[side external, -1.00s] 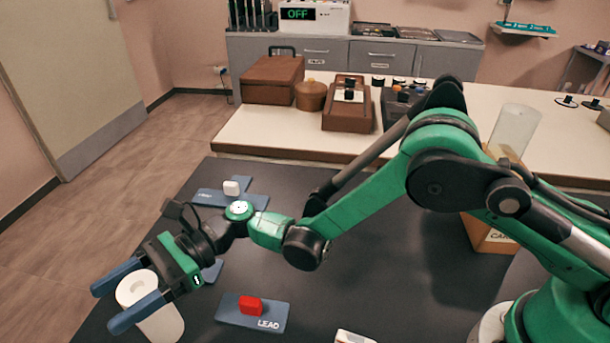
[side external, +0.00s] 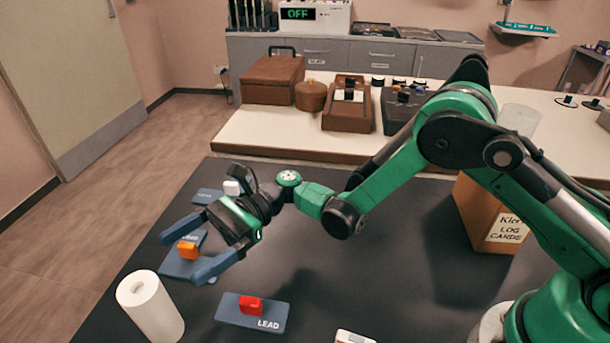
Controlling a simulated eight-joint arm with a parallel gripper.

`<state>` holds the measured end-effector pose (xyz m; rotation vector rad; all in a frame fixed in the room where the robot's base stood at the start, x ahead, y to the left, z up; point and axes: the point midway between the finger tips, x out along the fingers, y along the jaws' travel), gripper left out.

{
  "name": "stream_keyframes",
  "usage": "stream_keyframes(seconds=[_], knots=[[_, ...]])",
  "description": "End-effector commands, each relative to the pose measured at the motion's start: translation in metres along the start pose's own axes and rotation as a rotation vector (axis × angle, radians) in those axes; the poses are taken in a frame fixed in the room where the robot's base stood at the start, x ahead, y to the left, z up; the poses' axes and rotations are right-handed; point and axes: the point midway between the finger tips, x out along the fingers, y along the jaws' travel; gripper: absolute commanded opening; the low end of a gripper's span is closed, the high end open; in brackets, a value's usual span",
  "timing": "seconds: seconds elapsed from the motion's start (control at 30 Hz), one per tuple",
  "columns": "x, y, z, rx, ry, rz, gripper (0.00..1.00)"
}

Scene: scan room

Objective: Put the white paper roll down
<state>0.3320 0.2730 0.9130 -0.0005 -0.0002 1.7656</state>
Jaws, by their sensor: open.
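The white paper roll (side external: 153,310) stands upright on the dark table at the lower left, its hollow top end showing. My gripper (side external: 184,258) is open, with its two blue fingers spread and empty. It is above and to the right of the roll, apart from it in the picture. An orange block (side external: 187,250) on a blue plate shows between and beyond the fingers.
A red block (side external: 250,305) sits on a blue plate marked LEAD (side external: 270,317) right of the roll. A white block (side external: 232,187) lies farther back on another blue plate. A cardboard box (side external: 482,215) stands at the right. The table's middle is clear.

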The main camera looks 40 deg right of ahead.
Motion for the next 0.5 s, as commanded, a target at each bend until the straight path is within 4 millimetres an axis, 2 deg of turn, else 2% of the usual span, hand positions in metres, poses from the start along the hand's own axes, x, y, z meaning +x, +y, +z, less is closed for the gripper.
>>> stream_keyframes(seconds=[0.1,0.27,0.37,0.5], knots=[[-0.018,-0.001,0.000,0.000,0.000,-0.003,0.93],[-0.029,-0.002,0.003,-0.025,0.023,-0.013,0.93],[-0.036,-0.006,0.012,-0.106,0.107,-0.049,0.93],[-0.056,-0.009,0.030,-0.324,0.334,-0.114,0.93]])
